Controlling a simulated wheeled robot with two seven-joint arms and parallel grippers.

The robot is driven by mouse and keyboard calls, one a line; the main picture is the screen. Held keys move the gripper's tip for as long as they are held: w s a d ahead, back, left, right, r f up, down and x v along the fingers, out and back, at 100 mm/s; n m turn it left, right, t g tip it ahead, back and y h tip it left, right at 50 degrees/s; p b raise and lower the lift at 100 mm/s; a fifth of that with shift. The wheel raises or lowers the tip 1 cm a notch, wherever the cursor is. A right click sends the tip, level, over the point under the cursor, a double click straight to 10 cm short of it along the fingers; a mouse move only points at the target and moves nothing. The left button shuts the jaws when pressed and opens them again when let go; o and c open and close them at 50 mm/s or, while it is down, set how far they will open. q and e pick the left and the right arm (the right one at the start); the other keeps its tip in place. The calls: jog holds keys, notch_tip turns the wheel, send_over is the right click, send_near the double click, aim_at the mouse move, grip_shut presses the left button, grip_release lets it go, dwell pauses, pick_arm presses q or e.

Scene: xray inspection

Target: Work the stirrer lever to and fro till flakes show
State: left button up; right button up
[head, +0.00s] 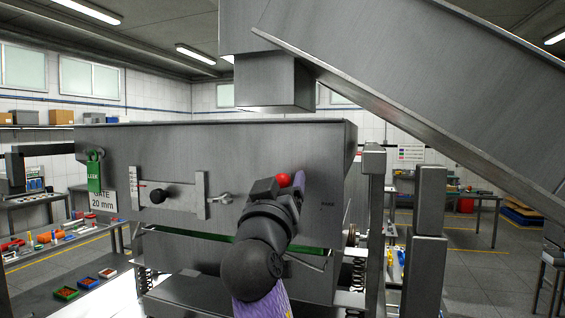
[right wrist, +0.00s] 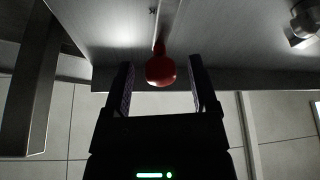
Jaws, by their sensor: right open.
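The stirrer lever's red ball knob (head: 283,180) shows at my right gripper on the front of the grey metal hopper (head: 265,140). In the right wrist view the red knob (right wrist: 161,70) hangs on a thin rod between the two dark fingers of my right gripper (right wrist: 161,88). The fingers are open, with a gap on each side of the knob. In the head view my right gripper (head: 280,188) and wrist hide most of the lever. No flakes can be seen. My left gripper is not in view.
A black knob (head: 158,196) on a slotted plate, a green tag (head: 94,172) and a "GATE 20 mm" sign (head: 103,202) are on the hopper's left side. A sloping metal chute (head: 420,80) crosses the upper right. Grey posts (head: 428,215) stand at the right.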

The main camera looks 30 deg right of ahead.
jog(key=shift+w+d+r, duration=0.3)
jog(key=shift+w+d+f, duration=0.1)
jog(key=shift+w+f, duration=0.05)
grip_shut()
dwell(1.1)
